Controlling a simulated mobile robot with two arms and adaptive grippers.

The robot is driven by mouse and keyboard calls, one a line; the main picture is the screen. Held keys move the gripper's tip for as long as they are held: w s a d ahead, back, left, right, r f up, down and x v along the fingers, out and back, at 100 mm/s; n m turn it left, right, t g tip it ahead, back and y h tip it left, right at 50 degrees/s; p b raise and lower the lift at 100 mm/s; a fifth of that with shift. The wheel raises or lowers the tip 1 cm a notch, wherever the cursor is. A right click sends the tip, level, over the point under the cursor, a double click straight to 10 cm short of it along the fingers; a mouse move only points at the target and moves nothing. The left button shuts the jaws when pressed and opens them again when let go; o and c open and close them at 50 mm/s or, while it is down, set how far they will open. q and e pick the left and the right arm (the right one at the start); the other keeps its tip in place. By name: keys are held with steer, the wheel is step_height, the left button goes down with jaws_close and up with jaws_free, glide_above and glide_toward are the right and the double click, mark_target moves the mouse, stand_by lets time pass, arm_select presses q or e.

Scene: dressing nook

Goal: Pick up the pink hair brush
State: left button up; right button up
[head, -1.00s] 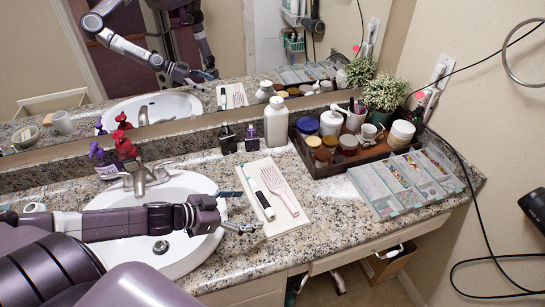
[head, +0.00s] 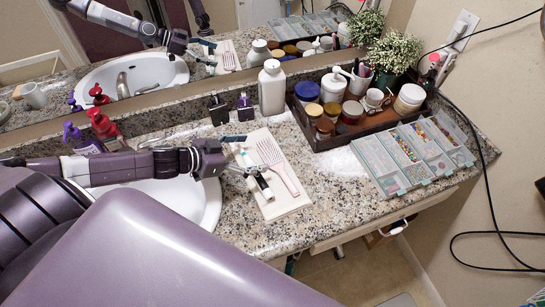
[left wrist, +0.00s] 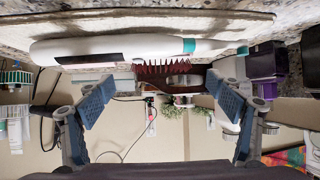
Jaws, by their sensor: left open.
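The pink hair brush (head: 284,177) lies on a cream tray (head: 292,204) on the counter, its slotted head toward the wall. A white and black toothbrush-like item (head: 263,187) lies to its left on the same tray. My left gripper (head: 243,154) is open over the tray's left side, left of the brush, overlapping part of the toothbrush-like item. In the left wrist view, red bristles (left wrist: 163,67) show beyond the open fingers (left wrist: 162,97), behind the white item (left wrist: 105,48). The fingers appear empty. My right gripper is not in view.
A white bottle (head: 272,88) and two small dark bottles stand behind the tray. A dark organizer (head: 335,140) with jars and a sectioned bead box (head: 415,155) sit to the right. The sink (head: 205,205) is at left. A mirror backs the counter.

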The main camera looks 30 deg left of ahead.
mark_target(267, 150)
arm_select(q)
steer(key=shift+w+d, duration=0.1)
steer(key=shift+w, duration=0.15)
steer(key=shift+w+d+f, duration=0.15)
steer(key=shift+w, duration=0.1)
steer(key=x, duration=0.2)
steer(key=shift+w+d+f+p, duration=0.1)
steer(key=shift+w+f+p, duration=0.05)
steer(key=shift+w+p, duration=0.2)
steer(key=shift+w+d+f, duration=0.25)
steer(key=shift+w+f, duration=0.05)
steer(key=shift+w, duration=0.05)
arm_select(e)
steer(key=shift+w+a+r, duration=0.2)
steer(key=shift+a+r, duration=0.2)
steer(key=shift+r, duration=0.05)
arm_select(q)
steer(key=shift+c, duration=0.5)
steer(key=c, duration=1.1)
steer(key=shift+c, duration=0.5)
